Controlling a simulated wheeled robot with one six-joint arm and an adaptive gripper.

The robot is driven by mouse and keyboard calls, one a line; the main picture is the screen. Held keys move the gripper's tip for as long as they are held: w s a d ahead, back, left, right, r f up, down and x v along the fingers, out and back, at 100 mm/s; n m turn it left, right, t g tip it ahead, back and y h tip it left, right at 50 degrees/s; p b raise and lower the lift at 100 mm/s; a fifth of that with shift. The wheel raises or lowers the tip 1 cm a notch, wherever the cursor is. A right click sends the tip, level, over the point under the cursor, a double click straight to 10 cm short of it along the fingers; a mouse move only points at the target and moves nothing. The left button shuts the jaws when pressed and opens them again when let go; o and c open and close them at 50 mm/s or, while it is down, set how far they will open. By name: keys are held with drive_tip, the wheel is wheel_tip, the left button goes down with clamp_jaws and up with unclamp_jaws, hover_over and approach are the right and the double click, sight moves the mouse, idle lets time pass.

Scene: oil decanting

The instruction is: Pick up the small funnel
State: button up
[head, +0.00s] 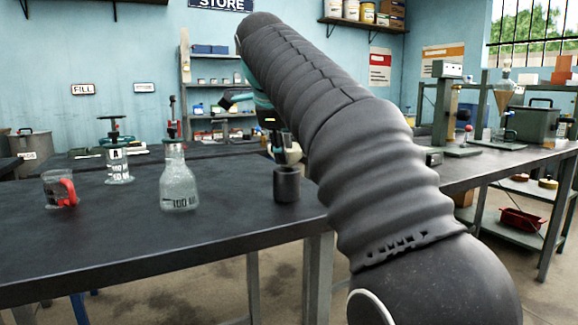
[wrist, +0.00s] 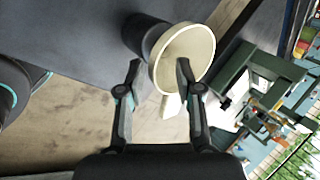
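The small funnel is a cream, round piece (wrist: 188,52) in the wrist view, with a short cream tab (wrist: 172,105) on the rim side towards me. It sits at a dark cylindrical holder (wrist: 144,34), which also stands near the table's right edge in the head view (head: 286,186). There the funnel is mostly hidden behind my gripper, with a little cream showing (head: 293,155). My gripper (wrist: 159,64) is open. Its fingers lie on either side of the tab, and the right fingertip overlaps the funnel's rim in the picture. I cannot tell whether they touch.
On the dark table (head: 110,245), left of the holder, stand a glass flask (head: 179,183), a glass vessel with a dark top (head: 118,163) and a beaker with a red part (head: 60,190). A side bench (head: 500,160) with equipment stands at the right. The table's front is clear.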

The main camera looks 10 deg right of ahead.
drive_tip(key=shift+x, duration=1.15)
clamp_jaws()
